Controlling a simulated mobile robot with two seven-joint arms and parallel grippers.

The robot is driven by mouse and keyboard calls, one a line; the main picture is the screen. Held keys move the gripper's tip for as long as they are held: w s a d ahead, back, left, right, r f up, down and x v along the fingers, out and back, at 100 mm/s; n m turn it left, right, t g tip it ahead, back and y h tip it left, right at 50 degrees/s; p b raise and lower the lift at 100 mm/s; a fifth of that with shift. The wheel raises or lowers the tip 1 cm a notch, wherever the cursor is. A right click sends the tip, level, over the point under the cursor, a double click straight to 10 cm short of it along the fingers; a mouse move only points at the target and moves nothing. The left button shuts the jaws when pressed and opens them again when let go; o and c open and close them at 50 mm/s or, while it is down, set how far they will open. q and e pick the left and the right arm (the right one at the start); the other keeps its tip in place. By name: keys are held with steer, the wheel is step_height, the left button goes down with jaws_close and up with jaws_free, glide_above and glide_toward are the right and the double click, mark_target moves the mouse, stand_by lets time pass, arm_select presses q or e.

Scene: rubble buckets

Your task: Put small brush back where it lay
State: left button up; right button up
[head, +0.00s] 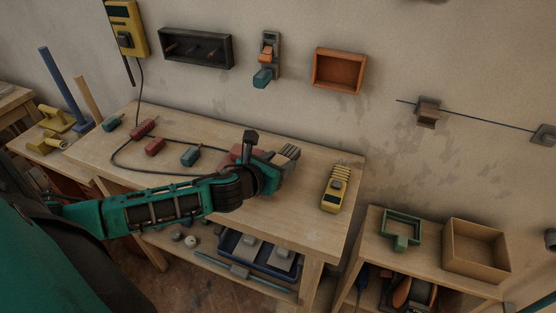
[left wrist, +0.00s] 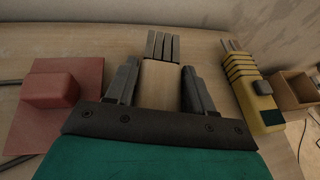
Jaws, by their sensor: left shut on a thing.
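The small brush (left wrist: 160,82) has a pale wooden body and grey bristles in separate tufts. In the left wrist view it lies between the two dark fingers of my left gripper (left wrist: 158,90), bristles pointing away from me. In the head view the grey bristles (head: 288,154) show just beyond my left gripper (head: 272,166), over the right half of the workbench (head: 290,215). My left gripper is shut on the brush. I cannot tell whether the brush touches the bench top. My right gripper is not in view.
A red block on a red plate (left wrist: 50,92) sits left of the gripper. A yellow tool (head: 334,190) lies to the right. Red and teal pieces (head: 190,155) and a black cable lie on the left half. Bare bench shows between brush and yellow tool.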

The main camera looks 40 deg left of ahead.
arm_select(q)
steer(key=shift+f, duration=0.25)
stand_by(0.3)
steer(key=shift+f+b, duration=0.4)
steer(key=shift+f, duration=0.1)
steer(key=o, duration=1.1)
steer(key=shift+o, duration=0.5)
steer(key=shift+o, duration=1.4)
